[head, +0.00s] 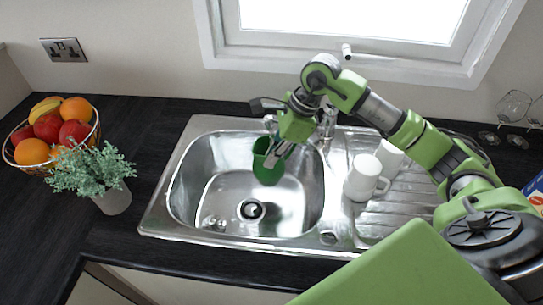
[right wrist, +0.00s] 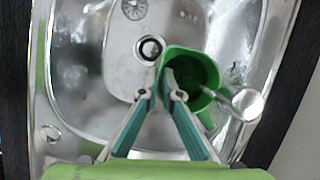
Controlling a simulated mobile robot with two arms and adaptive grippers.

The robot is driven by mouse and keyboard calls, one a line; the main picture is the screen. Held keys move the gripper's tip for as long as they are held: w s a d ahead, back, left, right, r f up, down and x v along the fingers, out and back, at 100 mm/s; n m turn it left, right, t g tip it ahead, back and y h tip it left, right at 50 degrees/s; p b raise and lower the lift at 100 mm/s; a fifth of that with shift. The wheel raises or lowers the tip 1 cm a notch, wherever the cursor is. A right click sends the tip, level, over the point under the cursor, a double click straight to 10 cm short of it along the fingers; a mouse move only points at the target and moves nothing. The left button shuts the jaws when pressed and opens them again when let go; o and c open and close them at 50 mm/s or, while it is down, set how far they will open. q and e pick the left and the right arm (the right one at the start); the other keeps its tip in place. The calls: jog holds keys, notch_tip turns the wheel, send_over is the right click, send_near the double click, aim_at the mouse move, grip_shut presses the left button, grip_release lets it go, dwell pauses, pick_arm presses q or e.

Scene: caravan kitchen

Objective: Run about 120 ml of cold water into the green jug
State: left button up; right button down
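The green jug (head: 267,162) is held upright or nearly so inside the steel sink bowl (head: 200,190), toward its back. My right gripper (head: 274,158) is shut on the jug's near side. In the right wrist view the fingers close at the edge of the jug (right wrist: 193,62), whose open mouth faces the camera. The silver tap (head: 328,122) stands behind the sink, partly hidden by my right arm. Its spout end (right wrist: 246,104) shows beside the jug's mouth and partly overlaps its rim. I cannot make out a water stream or a water level. My left gripper is not in view.
White mugs (head: 364,178) stand on the drainer (head: 405,190) right of the bowl. A fruit basket (head: 50,140) and a potted plant (head: 112,195) are on the left worktop. Glasses (head: 513,108) stand at the far right. The sink's front is clear around the drain (head: 251,210).

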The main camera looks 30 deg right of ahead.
jog(key=s+a+b, duration=0.1)
jog(key=s+a, duration=0.3)
jog(key=s, duration=0.2)
jog(key=shift+s+a, duration=0.2)
jog(key=shift+a, duration=0.2)
jog(key=shift+r, duration=0.15)
dwell(0.4)
notch_tip(320, 180, up, 10)
jog(key=s+p, duration=0.1)
jog(key=p, duration=0.4)
jog(key=shift+a+p, duration=0.4)
jog(key=shift+a, duration=0.05)
jog(key=shift+s, duration=0.1)
